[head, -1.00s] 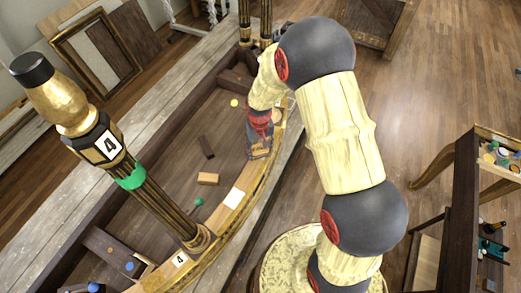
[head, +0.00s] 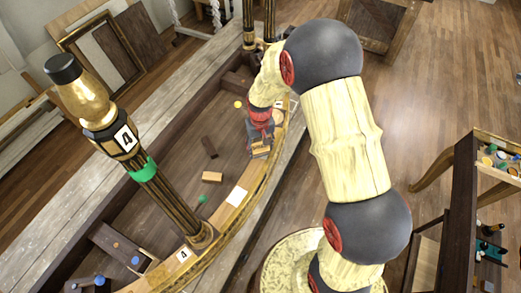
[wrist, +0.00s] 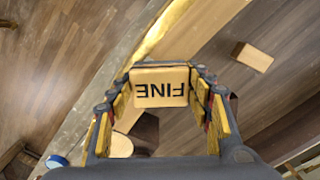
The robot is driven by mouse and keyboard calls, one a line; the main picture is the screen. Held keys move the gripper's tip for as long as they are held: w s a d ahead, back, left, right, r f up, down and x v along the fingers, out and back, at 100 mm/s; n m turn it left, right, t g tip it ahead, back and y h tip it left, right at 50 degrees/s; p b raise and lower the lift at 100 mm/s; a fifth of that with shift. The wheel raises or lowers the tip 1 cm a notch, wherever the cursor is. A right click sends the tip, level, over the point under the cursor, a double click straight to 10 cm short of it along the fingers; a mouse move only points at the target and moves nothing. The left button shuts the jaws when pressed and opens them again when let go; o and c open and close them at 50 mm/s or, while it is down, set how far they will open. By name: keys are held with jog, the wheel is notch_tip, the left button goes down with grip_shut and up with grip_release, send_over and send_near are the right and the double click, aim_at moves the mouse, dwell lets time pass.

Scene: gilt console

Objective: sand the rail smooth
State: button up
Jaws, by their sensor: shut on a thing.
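My gripper (wrist: 160,88) is shut on a tan sanding block marked "FINE" (wrist: 160,80), whose lettering is upside down in the wrist view. In the head view my gripper (head: 261,148) is at the far part of the curved rail. The rail (head: 213,222) is pale wood with a gilt outer edge and runs along the near side of the frame. In the wrist view the rail (wrist: 200,35) passes behind the block. I cannot tell whether the block touches it.
A loose tan block (head: 212,177), a dark bar (head: 209,147), and a green item (head: 202,199) lie inside the frame. A side table (head: 460,200) with small goods stands at the right.

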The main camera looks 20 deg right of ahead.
jog(key=shift+s+r+p, duration=0.1)
jog(key=shift+r+p, duration=0.7)
jog(key=shift+r, duration=0.95)
